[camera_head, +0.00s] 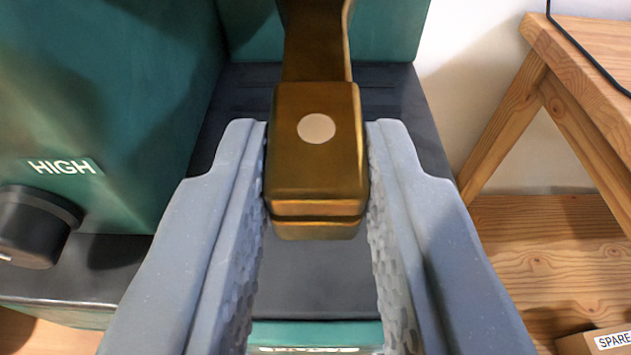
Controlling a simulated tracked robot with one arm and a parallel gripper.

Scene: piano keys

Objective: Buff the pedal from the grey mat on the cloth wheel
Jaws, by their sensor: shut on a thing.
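A brass-coloured pedal (316,140) is between the two grey fingers of my gripper (317,165). The fingers press on both sides of its thick block end, which has a pale round dot on top. Its narrower arm runs up and away towards the top edge of the picture. Below and behind it is a green machine (120,110) with a dark flat ledge (315,285). The cloth wheel and the grey mat do not show in this view.
A black knob (35,225) sticks out at the left under a "HIGH" label (65,167). A wooden stand (570,60) with a black cable is at the upper right. A box (600,340) marked "SPARE" lies at the lower right on wooden boards (530,240).

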